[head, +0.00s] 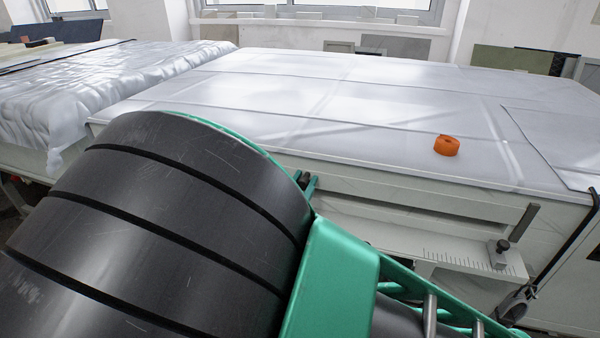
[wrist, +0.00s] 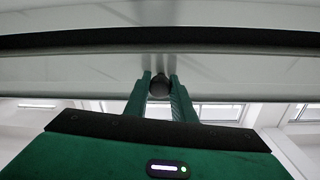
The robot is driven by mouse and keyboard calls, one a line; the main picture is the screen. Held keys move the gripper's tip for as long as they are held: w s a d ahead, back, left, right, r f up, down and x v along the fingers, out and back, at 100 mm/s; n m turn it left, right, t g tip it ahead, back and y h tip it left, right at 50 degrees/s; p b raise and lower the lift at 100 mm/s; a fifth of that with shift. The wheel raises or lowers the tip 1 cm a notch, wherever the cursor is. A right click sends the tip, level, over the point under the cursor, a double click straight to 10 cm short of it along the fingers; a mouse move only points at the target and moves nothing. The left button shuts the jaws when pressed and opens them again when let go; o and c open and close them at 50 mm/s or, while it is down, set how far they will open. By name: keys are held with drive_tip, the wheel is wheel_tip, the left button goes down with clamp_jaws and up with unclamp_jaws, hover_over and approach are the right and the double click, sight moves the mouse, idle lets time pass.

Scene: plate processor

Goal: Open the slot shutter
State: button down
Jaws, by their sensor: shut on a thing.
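In the wrist view my green gripper (wrist: 160,77) has its two fingers on either side of a small dark round knob (wrist: 160,87), shut on it. The knob sits against a pale grey panel with a long dark strip (wrist: 90,40) across it. In the head view the plate processor (head: 270,95) is a wide pale machine with a long narrow slot (head: 430,199) along its front. My black and green arm covers the left part of that front and most of my gripper. How far the slot shutter is open cannot be told.
An orange tape roll (head: 447,145) lies on the machine's top near the front edge. A ruled ledge (head: 460,257) with a small dark clamp (head: 500,247) juts out below the slot at right. A sheet-covered table (head: 90,85) stands at left. Windows are behind.

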drive_tip(key=c, duration=1.5)
unclamp_jaws()
drive_tip(key=v, duration=1)
drive_tip(key=shift+s+a, duration=0.15)
drive_tip(key=shift+s, duration=0.15)
drive_tip(key=shift+s, duration=0.1)
